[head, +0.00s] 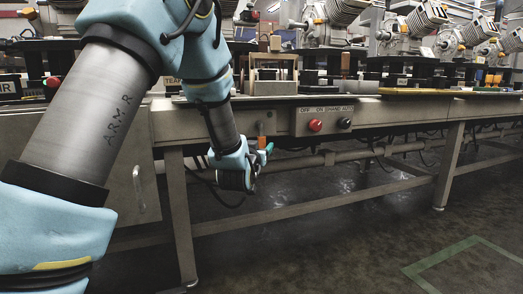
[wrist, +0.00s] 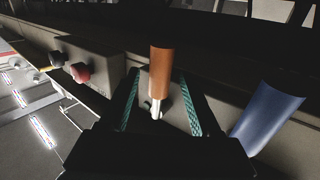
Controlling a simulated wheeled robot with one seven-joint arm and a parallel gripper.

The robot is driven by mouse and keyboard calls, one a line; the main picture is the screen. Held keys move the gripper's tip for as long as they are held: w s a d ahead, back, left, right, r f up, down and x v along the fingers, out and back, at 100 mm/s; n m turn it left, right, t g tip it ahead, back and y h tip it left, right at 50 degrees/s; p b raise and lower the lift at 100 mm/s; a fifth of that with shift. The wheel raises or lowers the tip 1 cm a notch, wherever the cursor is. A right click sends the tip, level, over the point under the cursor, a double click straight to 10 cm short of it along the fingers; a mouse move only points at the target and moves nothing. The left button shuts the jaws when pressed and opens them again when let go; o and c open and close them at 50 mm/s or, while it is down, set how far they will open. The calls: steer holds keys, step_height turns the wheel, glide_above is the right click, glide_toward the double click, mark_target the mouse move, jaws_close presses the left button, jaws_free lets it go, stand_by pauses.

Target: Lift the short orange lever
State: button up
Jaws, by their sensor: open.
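The short orange lever (wrist: 160,72) stands up on a thin metal stem in the wrist view. It lies between the two fingers of my gripper (wrist: 161,104), whose green ribbed pads are apart on either side of it. I see a gap on both sides of the stem. The lever's base is partly hidden by my gripper there.
To the lever's right in the head view is a control box with a red button (head: 315,125) and a black knob (head: 345,123). A blue curved piece (wrist: 266,112) shows at the right of the wrist view. The bench (head: 400,110) carries machinery. Below it are rails and legs.

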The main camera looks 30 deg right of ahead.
steer(key=shift+x, duration=1.15)
jaws_close()
stand_by(0.6)
